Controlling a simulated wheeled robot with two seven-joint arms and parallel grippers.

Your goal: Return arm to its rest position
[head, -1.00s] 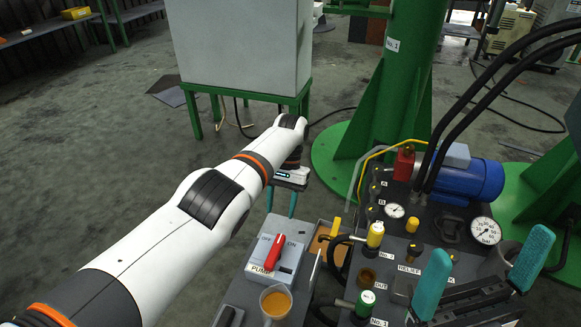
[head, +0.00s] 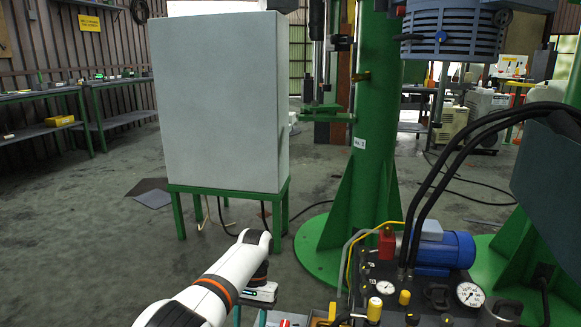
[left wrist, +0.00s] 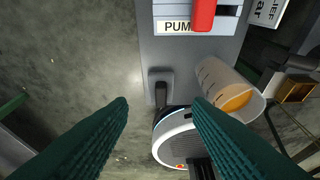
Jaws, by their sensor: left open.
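My left arm, white with an orange ring, comes up from the bottom in the head view. Its left gripper (head: 250,314) points down near the bottom edge, with its fingers mostly cut off by the frame. In the left wrist view the two ribbed teal fingers (left wrist: 158,125) are spread apart with nothing gripped between them. The pump switch box with a red handle (left wrist: 203,14) lies ahead of the fingers. A clear cup with orange liquid (left wrist: 228,88) stands beside the right-hand finger. My right gripper cannot be made out.
The hydraulic panel with gauges (head: 470,294) and a blue motor (head: 445,251) stands at the lower right, with black hoses above it. A green column (head: 370,150) rises behind. A pale cabinet (head: 220,100) stands on a green frame. Open floor (head: 90,240) lies left of the arm.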

